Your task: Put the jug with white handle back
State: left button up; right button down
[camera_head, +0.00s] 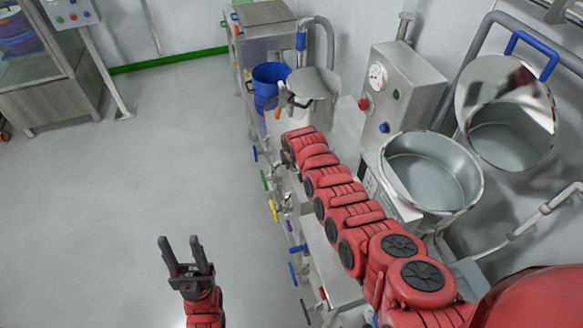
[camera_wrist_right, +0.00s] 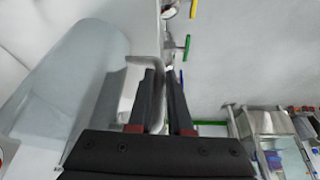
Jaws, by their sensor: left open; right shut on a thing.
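The jug (camera_head: 316,82) is a pale grey, metal-looking vessel at the far end of my right arm in the head view. In the right wrist view its smooth body (camera_wrist_right: 65,75) fills the left side. Its pale whitish handle (camera_wrist_right: 133,85) lies between the fingers of my right gripper (camera_wrist_right: 162,78), which is shut on it. In the head view my right gripper (camera_head: 287,99) is small and partly hidden at the jug's left side. My left gripper (camera_head: 186,262) is open and empty over the floor, well away from the jug.
A blue container (camera_head: 269,80) stands just left of the jug, near a steel cabinet (camera_head: 265,38). Several coloured handles run along the bench's left side, including a yellow one (camera_head: 273,211). A large steel bowl (camera_head: 430,172) and control box (camera_head: 396,90) stand right.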

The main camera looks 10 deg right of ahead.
jog(key=shift+f+b, duration=0.3)
jog(key=shift+f, duration=0.7)
jog(key=shift+f, duration=0.15)
jog(key=c, duration=0.8)
grip_release()
jog(key=shift+c, duration=0.2)
